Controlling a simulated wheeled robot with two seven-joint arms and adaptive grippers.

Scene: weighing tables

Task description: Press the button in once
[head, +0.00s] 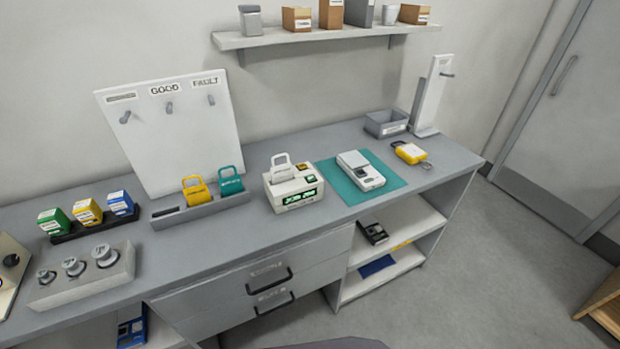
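A white box-shaped device (293,187) with a lit green display (300,197) stands on the grey bench. A pale tag-like piece with a loop stands upright in its top. A small yellow key (302,166) and a dark green key (309,177) sit on its top right; which one is the button, and whether it is in or out, I cannot tell. A round black knob or button (11,260) shows on a beige unit cut off at the left edge. Neither of my grippers is in view.
A white handheld device (361,170) lies on a teal mat (335,184). A yellow padlock-shaped tag (410,153), a grey bin (386,123) and a white stand (431,97) are at right. A tray (166,217) with tags, coloured boxes and a block of metal weights (83,279) are at left.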

